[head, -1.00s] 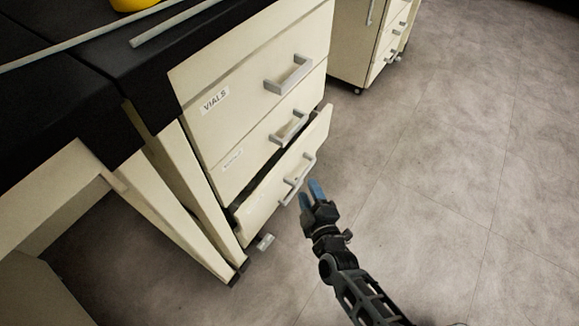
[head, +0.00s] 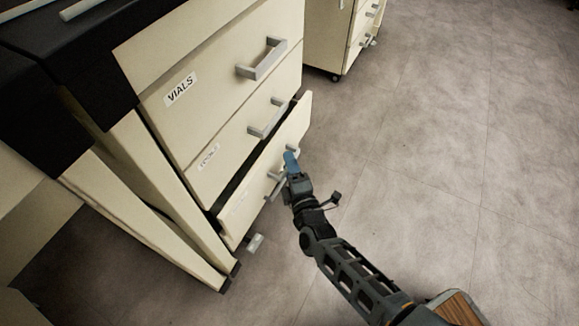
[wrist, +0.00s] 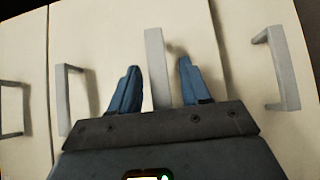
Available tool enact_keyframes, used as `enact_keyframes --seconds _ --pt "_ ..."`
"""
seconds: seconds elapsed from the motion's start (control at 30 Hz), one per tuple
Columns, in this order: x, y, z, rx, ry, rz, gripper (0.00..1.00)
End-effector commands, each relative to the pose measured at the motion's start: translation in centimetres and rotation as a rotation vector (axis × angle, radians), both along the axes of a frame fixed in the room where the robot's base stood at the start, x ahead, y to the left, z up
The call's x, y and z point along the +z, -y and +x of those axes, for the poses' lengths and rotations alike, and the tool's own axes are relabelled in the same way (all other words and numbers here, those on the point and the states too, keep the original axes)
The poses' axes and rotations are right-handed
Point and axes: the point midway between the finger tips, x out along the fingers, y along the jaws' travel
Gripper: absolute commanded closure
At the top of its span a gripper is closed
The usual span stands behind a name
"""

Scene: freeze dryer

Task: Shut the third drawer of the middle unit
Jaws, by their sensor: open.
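The third drawer (head: 242,208) of the cream unit stands a little open in the head view, with a dark gap above its front. Its grey bar handle (head: 273,187) is partly hidden behind my gripper. My gripper (head: 291,161) is open, with its blue fingers at the drawer front by the handle. In the wrist view my gripper (wrist: 157,88) has a finger on either side of a grey handle (wrist: 154,55). I cannot tell whether the fingers touch it.
Above are the drawer labelled VIALS (head: 207,90) and a second labelled drawer (head: 235,137), both looking shut. A dark worktop (head: 85,75) is at upper left. Another wheeled cabinet (head: 326,40) stands behind. The grey floor (head: 450,180) to the right is clear.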

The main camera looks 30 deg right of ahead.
Motion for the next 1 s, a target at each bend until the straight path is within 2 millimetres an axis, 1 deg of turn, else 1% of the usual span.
enact_keyframes --seconds 0.1,0.37,0.83,1.0 --pt "-0.02 0.1 0.57 0.0 0.0 0.0 0.53" --pt "0.05 0.12 0.62 0.0 -0.001 0.001 0.54" --pt "0.03 0.11 0.6 0.0 -0.001 0.001 0.99" --pt "0.02 0.11 0.59 0.0 -0.001 0.001 1.0"
